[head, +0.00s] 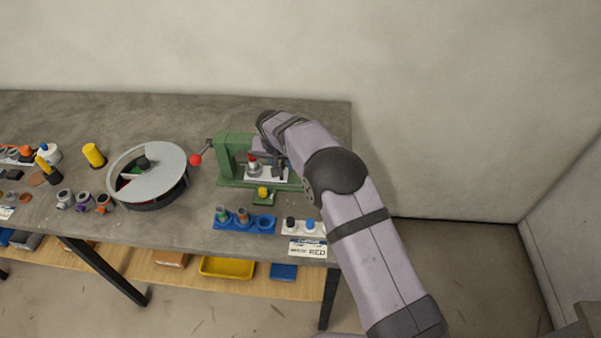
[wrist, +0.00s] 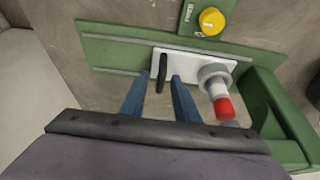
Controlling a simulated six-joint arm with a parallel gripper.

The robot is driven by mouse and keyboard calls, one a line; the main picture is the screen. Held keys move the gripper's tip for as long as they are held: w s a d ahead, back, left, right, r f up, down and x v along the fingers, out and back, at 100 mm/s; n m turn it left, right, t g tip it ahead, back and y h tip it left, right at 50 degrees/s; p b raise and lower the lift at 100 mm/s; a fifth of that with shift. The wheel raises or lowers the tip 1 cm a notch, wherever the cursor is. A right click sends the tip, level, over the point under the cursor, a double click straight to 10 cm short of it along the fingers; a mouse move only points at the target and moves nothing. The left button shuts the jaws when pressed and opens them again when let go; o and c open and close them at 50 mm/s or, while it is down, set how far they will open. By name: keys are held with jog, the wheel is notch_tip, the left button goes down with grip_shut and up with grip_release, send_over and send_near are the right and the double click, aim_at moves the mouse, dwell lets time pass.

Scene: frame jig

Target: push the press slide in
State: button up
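The green press (head: 235,150) stands on the table, with a green base plate that also shows in the wrist view (wrist: 120,48). Its white slide (head: 279,178) lies on this base between rails. In the wrist view the slide (wrist: 190,62) carries a grey ring-shaped part (wrist: 215,72) with a red-topped piece (wrist: 224,107), beside the press frame. A black upright handle (wrist: 161,72) stands at the slide's other end. My gripper (wrist: 160,76) has its two blue fingers apart, on either side of the handle, with gaps visible. In the head view my arm partly hides the fingers.
A yellow button (head: 263,191) sits at the base's front. A lever with a red ball (head: 195,159) sticks out left, near the round turntable (head: 150,165). A blue holder (head: 236,224) and a white tray (head: 291,228) stand in front. Bare wall lies behind.

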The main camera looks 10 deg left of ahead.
jog(key=r, duration=0.1)
jog(key=r+p, duration=0.1)
jog(key=r, duration=0.1)
jog(key=shift+a+r, duration=0.2)
jog(key=shift+a, duration=0.15)
jog(key=shift+d+r+p, duration=0.15)
jog(key=shift+r+p, duration=0.4)
jog(key=shift+r, duration=0.1)
jog(key=shift+r+p, duration=0.5)
jog(key=shift+r, duration=0.35)
